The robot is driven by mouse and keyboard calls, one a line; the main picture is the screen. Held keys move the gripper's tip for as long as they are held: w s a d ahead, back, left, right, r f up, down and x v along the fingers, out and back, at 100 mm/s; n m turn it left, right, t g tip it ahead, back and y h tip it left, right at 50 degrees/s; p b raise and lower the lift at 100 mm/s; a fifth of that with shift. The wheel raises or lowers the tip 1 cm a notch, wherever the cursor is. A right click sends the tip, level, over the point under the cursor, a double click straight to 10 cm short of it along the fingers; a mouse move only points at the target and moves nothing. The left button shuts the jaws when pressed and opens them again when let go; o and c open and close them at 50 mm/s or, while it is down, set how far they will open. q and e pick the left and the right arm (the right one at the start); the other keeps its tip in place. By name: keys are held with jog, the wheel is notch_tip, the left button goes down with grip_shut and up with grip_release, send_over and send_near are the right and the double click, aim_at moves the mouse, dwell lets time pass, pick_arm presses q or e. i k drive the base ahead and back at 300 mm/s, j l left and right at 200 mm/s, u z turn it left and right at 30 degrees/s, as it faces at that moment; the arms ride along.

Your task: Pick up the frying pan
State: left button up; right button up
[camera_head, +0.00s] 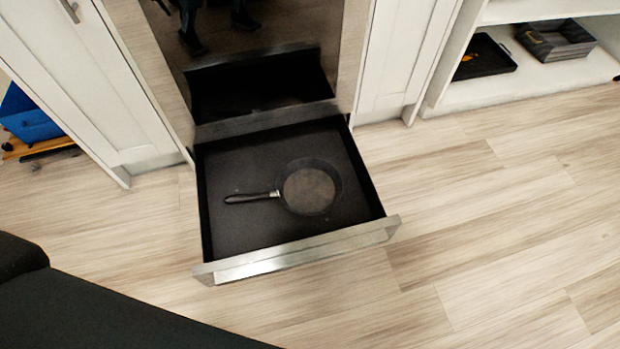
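A dark round frying pan (309,188) lies flat in an open drawer (240,230) near floor level. Its handle (252,197) points to the left, with a short metal piece where it meets the pan. The drawer has a dark inside and a metal front edge, and is pulled out below a dark glossy oven front (260,40). Neither of my grippers is in view. Nothing touches the pan except the drawer bottom.
White cabinet doors (75,80) stand on both sides of the oven. A white shelf (530,85) at the upper right holds a black tray (484,58) and a dark box (556,40). A blue bin (27,115) is at the far left. Wooden floor (480,220) lies clear to the right.

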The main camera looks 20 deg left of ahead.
aim_at(306, 186)
jog(key=i+l, duration=0.85)
jog(key=l, duration=0.2)
